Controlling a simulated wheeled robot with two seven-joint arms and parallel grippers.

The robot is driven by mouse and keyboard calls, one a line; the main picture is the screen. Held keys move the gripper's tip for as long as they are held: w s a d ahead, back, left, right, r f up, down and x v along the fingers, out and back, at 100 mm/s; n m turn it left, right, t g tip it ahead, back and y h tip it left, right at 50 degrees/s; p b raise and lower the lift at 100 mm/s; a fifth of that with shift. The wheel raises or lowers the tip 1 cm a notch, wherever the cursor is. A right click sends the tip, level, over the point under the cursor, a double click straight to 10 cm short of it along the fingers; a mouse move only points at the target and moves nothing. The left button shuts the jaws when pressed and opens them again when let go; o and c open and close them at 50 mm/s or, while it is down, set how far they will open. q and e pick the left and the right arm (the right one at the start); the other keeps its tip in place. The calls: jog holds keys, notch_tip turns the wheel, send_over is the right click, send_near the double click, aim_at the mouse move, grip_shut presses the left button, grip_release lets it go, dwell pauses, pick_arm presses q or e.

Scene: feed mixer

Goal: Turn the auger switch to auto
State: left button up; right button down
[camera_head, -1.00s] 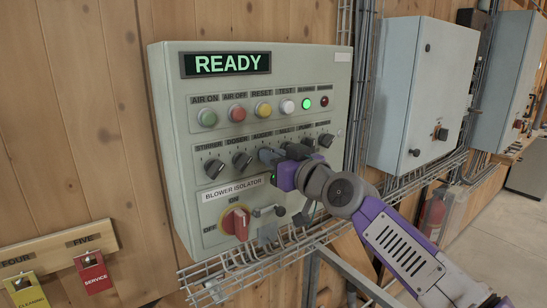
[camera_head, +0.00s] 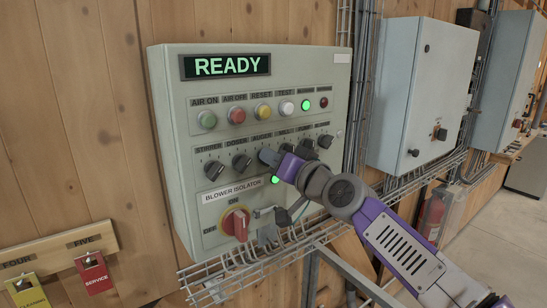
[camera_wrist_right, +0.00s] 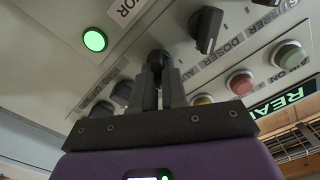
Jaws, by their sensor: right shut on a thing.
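The grey-green control panel (camera_head: 170,90) has a row of black selector switches. The auger switch sits under the "AUGER" label (camera_head: 262,136), third from the left, and is mostly hidden by my right gripper (camera_head: 268,157) in the head view. In the right wrist view the dark auger knob (camera_wrist_right: 157,62) sits between the two fingers of my right gripper (camera_wrist_right: 158,88), which is shut on it. Its pointer direction cannot be read. My left gripper is not in view.
The stirrer switch (camera_head: 214,169) and doser switch (camera_head: 242,161) are left of the gripper. A green lamp (camera_head: 275,180) glows just below it. The display (camera_head: 227,65) reads READY. A red isolator handle (camera_head: 236,222) and wire tray (camera_head: 235,275) are lower down.

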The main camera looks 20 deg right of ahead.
jog(key=shift+m, duration=1.1)
jog(key=c, duration=1.2)
grip_release()
jog(key=shift+o, duration=0.2)
jog(key=b+v, duration=0.1)
jog(key=v, duration=0.6)
jog(key=shift+s+b, duration=0.25)
jog(key=shift+b, duration=0.1)
jog(key=shift+d, duration=0.1)
